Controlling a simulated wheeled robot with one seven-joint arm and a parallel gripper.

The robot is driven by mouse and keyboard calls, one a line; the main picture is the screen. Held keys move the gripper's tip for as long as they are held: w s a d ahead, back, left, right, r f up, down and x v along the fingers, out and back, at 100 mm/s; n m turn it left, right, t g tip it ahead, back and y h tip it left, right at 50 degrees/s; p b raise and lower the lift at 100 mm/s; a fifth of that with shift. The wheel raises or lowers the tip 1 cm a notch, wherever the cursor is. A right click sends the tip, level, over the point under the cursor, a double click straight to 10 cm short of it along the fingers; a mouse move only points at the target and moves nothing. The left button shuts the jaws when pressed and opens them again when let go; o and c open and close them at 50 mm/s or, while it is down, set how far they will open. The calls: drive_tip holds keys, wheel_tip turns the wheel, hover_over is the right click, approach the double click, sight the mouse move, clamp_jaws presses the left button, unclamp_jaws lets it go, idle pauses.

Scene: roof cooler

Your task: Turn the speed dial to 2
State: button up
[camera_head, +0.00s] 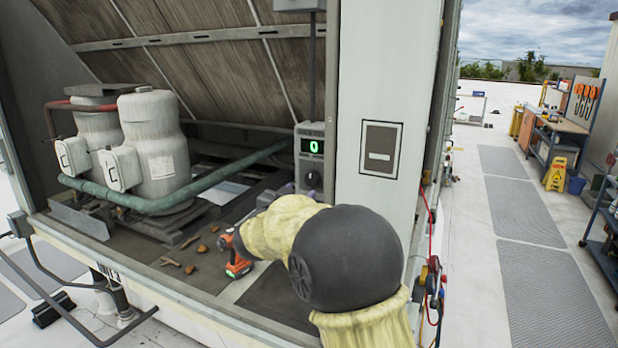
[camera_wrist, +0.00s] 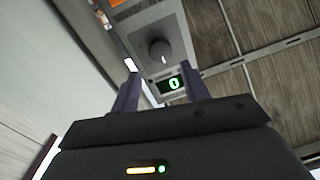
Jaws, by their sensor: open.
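The speed dial is a dark round knob (camera_head: 314,179) on a grey control box (camera_head: 301,146) fixed to the cabinet's inner post. Above the knob a small display (camera_head: 312,146) reads a green 0. In the wrist view the picture is turned, with the knob (camera_wrist: 160,50) above the display (camera_wrist: 172,85). A pale mark shows on the knob's lower edge there. My gripper (camera_wrist: 158,85) is open and empty, its two dark fingers pointing at the box and apart from the knob. In the head view my arm hides most of the gripper, just left of and below the knob.
Two pale compressors (camera_head: 155,145) with a green pipe (camera_head: 165,203) stand at the left inside the cabinet. An orange drill (camera_head: 236,256) and brown scraps (camera_head: 190,268) lie on the cabinet floor. A white post (camera_head: 385,120) stands right of the box.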

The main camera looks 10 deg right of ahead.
sight(311, 180)
drive_tip(key=p+x, duration=0.2)
drive_tip(key=x, duration=0.5)
drive_tip(key=shift+w+d+p, duration=0.1)
drive_tip(key=shift+w+p, duration=0.2)
drive_tip(key=shift+p, duration=0.05)
drive_tip(key=c, duration=0.7)
